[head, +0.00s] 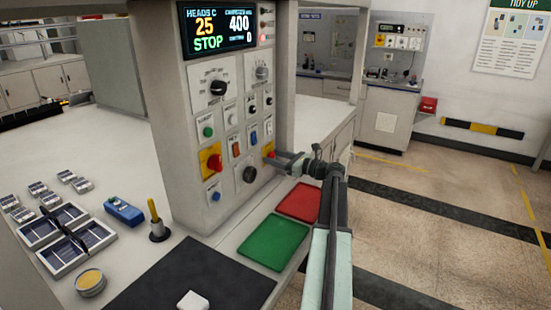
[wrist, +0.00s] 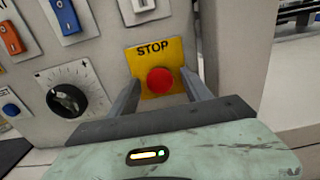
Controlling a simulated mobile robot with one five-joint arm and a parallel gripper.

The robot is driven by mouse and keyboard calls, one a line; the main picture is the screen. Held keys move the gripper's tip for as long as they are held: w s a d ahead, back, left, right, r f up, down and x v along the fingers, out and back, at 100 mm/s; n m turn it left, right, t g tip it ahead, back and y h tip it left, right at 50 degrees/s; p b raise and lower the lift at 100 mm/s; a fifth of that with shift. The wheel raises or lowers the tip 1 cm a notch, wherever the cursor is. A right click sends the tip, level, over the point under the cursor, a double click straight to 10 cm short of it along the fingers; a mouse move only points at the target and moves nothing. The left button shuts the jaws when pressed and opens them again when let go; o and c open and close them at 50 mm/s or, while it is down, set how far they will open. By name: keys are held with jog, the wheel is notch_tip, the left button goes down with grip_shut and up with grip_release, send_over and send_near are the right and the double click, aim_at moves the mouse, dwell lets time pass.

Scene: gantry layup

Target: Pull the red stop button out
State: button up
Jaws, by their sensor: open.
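The red stop button (wrist: 160,80) sits on a yellow plate marked STOP (wrist: 152,51) in the wrist view. In the head view the button (head: 270,154) shows small at the panel's lower right, partly hidden by my gripper. My gripper (head: 277,157) reaches to the panel from the right. In the wrist view my gripper (wrist: 160,88) is open, with one finger on each side of the button. The fingers look apart from the button; whether their tips touch the plate I cannot tell.
A black dial (wrist: 66,100) and blue button (wrist: 11,109) lie left of the stop button. A white switch (wrist: 143,5) is above it. Another red knob on yellow (head: 213,163) is further left. Red (head: 298,203) and green (head: 273,243) mats lie below. The display (head: 218,27) reads STOP.

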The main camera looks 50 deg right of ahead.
grip_shut()
